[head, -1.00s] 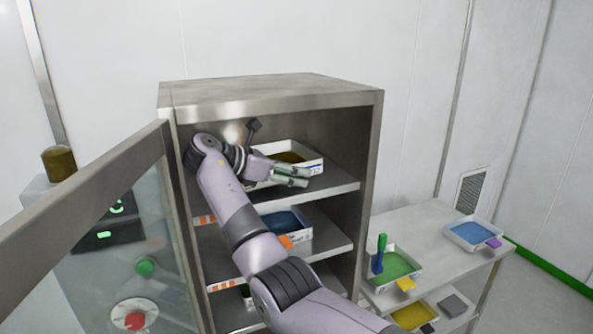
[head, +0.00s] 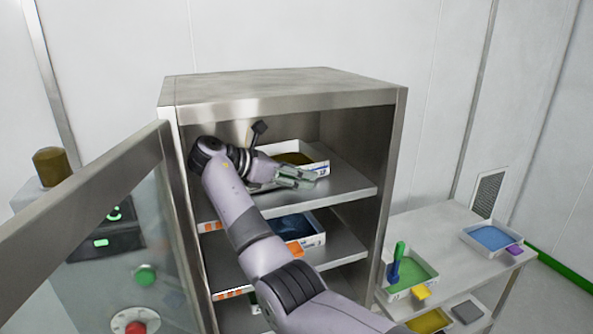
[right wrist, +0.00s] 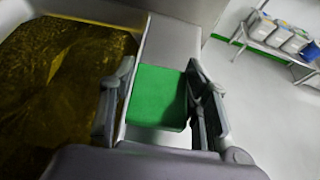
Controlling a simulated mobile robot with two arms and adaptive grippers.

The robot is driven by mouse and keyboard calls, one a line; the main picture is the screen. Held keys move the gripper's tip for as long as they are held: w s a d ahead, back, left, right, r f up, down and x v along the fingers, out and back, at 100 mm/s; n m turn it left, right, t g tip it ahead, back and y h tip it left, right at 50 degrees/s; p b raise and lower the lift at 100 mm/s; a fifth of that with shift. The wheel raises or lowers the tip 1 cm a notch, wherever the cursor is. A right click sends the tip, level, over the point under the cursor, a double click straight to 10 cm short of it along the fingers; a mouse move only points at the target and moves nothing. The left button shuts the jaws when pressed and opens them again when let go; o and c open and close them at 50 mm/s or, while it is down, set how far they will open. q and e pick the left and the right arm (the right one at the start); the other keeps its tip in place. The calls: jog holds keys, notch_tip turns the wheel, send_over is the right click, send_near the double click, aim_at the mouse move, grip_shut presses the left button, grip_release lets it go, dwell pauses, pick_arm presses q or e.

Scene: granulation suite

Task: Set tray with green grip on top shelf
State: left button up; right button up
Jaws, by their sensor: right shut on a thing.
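The tray with the green grip (head: 318,169) is a white shallow tray holding a dark yellow-brown material. In the head view it is at the top shelf (head: 350,184) inside the steel cabinet, partly hidden by my right arm. My right gripper (head: 298,178) is at its front side. In the right wrist view the green grip (right wrist: 158,97) is between the two fingers of my right gripper (right wrist: 157,105), which is shut on it. The yellow-brown material (right wrist: 62,85) fills the left of that view. I cannot tell whether the tray's underside rests on the shelf. My left gripper is not in view.
The cabinet door (head: 125,215) stands open at left. A tray with blue material (head: 295,228) and an orange grip is on the shelf below. A side table (head: 440,235) at right holds a green-filled tray (head: 415,275) and a blue-filled tray (head: 490,238).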

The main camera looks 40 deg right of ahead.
jog(key=shift+s+a+r, duration=0.15)
jog(key=shift+s+a, duration=0.15)
jog(key=shift+a, duration=0.2)
jog(key=shift+d, duration=0.15)
jog(key=shift+w+d+f, duration=0.15)
jog(key=shift+w+f, duration=0.05)
jog(key=o, duration=1)
jog(key=shift+d, duration=0.15)
jog(key=shift+o, duration=2.6)
jog(key=shift+s+a, duration=0.1)
jog(key=shift+a, duration=0.1)
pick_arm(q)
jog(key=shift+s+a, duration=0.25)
